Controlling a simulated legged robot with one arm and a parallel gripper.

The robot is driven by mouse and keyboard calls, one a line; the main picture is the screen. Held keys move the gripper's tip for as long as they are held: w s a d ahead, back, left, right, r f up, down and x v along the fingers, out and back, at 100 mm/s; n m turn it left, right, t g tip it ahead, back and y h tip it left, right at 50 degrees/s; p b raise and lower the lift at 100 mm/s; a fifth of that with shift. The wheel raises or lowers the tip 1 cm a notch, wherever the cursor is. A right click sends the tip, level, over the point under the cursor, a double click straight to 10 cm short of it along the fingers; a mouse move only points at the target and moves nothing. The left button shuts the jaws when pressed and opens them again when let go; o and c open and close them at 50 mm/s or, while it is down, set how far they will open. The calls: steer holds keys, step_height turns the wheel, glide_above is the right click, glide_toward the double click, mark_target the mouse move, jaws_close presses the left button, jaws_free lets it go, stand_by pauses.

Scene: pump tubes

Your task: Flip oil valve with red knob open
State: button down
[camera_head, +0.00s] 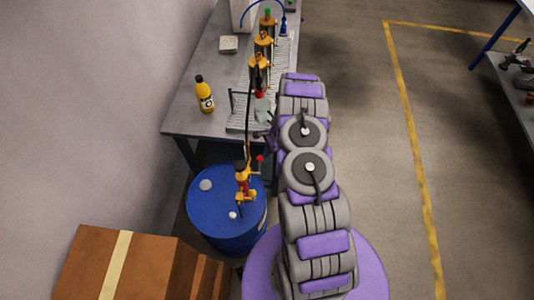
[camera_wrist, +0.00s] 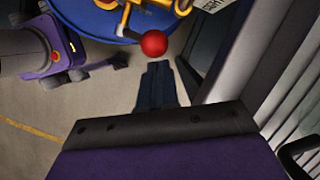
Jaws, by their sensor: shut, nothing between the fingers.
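A yellow-orange pump (camera_head: 244,183) stands on top of a blue drum (camera_head: 222,222). A red ball knob (camera_head: 260,158) sticks out from its upper part on a thin lever. In the wrist view, the red knob (camera_wrist: 154,43) shows large, with part of the yellow pump (camera_wrist: 125,14) and the blue drum's rim (camera_wrist: 85,22) behind it. My gripper (camera_wrist: 158,66) is shut and empty. Its fingertips point at the knob and appear just short of it; I cannot tell the gap in depth. In the head view, my gripper is mostly hidden beside my arm near the table's front.
A grey table (camera_head: 190,118) behind the drum holds a yellow bottle (camera_head: 204,95) and several orange pump tubes (camera_head: 264,43) on a ribbed tray. Another red knob (camera_head: 259,93) is there. Cardboard boxes (camera_head: 90,265) stand at lower left. Open floor (camera_head: 365,120) lies to the right.

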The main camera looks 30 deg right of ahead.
steer(key=shift+w+d+f+b, duration=0.3)
steer(key=shift+w+f, duration=0.15)
steer(key=shift+f, duration=0.3)
steer(key=shift+w+d+f+b, duration=0.15)
steer(key=shift+w+d+f, duration=0.25)
steer(key=shift+f, duration=0.3)
steer(key=shift+s+a, duration=0.1)
steer(key=shift+a, duration=0.1)
stand_by(0.3)
steer(key=shift+s+a+f, duration=0.15)
steer(key=shift+s+a, duration=0.2)
steer(key=shift+s, duration=0.2)
steer(key=d+r, duration=0.2)
steer(key=w+d+r, duration=0.1)
steer(key=d+r, duration=0.2)
steer(key=d+r+p, duration=0.1)
steer(key=d+r, duration=0.2)
steer(key=shift+w+r, duration=0.1)
steer(key=shift+w, duration=0.25)
steer(key=shift+w+d+r, duration=0.1)
steer(key=shift+d+r, duration=0.1)
steer(key=shift+d, duration=0.2)
